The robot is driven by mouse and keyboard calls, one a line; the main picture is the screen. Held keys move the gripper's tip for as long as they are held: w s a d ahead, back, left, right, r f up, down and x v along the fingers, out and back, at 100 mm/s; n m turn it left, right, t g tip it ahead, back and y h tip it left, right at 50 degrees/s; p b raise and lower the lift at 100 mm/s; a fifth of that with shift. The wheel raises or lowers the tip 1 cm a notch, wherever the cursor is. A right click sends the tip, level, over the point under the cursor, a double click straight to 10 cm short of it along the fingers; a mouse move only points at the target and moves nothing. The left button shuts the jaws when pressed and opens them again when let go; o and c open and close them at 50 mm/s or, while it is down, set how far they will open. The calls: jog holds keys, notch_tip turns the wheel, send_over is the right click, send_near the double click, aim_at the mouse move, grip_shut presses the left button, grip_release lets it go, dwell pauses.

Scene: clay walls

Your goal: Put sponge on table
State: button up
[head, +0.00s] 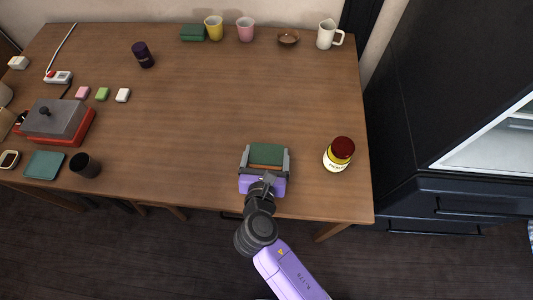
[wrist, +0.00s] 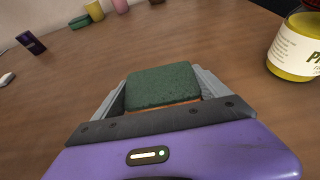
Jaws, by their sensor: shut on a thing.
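The sponge (head: 266,154), green on top with an orange layer beneath, is between the fingers of my gripper (head: 264,160). My gripper is shut on it from both sides. The wrist view also shows the sponge (wrist: 163,84) between the two grey fingers (wrist: 160,92). The wooden table (head: 215,110) lies under my gripper, which is over its front right part. I cannot tell whether the sponge's underside touches the tabletop.
A jar (head: 339,154) with a dark red lid stands to the right. Cups (head: 246,30), a bowl (head: 288,38) and a white mug (head: 327,36) line the back edge. A red-and-grey appliance (head: 56,122) is at left. The table's middle is clear.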

jog(key=shift+f, duration=0.1)
jog(key=o, duration=1)
jog(key=shift+o, duration=0.2)
jog(key=p+v, duration=0.1)
jog(key=v, duration=1.1)
